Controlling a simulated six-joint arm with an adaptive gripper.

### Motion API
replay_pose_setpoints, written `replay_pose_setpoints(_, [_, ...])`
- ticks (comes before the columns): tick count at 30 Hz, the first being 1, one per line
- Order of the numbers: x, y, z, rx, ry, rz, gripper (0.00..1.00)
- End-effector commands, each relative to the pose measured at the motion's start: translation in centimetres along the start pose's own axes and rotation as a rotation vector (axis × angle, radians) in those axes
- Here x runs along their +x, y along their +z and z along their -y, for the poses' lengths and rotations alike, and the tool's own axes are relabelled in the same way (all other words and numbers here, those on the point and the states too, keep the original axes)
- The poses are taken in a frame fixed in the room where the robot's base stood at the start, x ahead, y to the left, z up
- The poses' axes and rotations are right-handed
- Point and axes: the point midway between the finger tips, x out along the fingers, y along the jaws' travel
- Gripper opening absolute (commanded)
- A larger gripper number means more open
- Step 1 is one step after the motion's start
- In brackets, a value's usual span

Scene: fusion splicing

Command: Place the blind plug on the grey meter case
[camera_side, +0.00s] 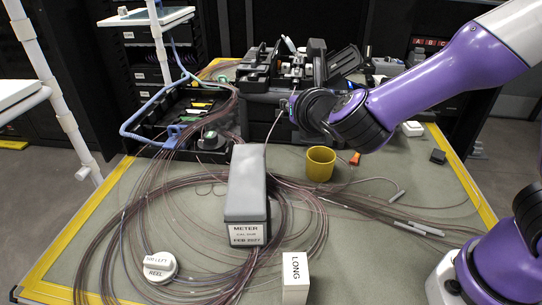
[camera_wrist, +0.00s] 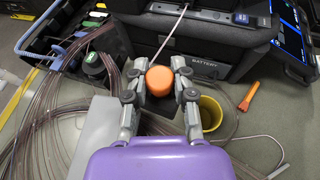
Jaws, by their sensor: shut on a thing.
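The blind plug appears to be the round orange piece (camera_wrist: 160,80) in the wrist view. My gripper (camera_wrist: 159,84) is shut on it, with a finger on each side. In the side view my gripper (camera_side: 288,106) is raised behind the meter case, and I cannot make out the plug there. The grey meter case (camera_side: 246,185) lies on the mat, with a white METER label on its near end. Its plain grey top also shows in the wrist view (camera_wrist: 96,135), at the lower left of my gripper. Nothing is on the top.
A yellow cup (camera_side: 320,163) stands right of the case, with an orange conical piece (camera_side: 355,159) beside it. Coiled brown fibre (camera_side: 130,215) spreads around the case. A white reel cap (camera_side: 159,266) and LONG box (camera_side: 295,278) are in front. Black equipment (camera_side: 270,75) stands behind.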

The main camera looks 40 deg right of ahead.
Motion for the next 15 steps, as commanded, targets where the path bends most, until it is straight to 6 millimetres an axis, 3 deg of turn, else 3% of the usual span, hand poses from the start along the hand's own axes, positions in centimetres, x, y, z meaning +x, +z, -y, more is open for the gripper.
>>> replay_pose_setpoints(1, [-1.3,0.3,-2.5,-0.03,0.099,0.001,0.0])
replay_pose_setpoints(3, [-3.0,0.5,-5.2,-0.073,0.214,-0.001,0.0])
replay_pose_setpoints(6, [-5.1,0.6,-8.0,-0.121,0.334,-0.005,0.0])
replay_pose_setpoints(11, [-7.0,0.3,-10.2,-0.162,0.434,-0.011,0.0])
replay_pose_setpoints(15, [-6.5,-2.0,-10.5,-0.176,0.451,-0.015,0.0])
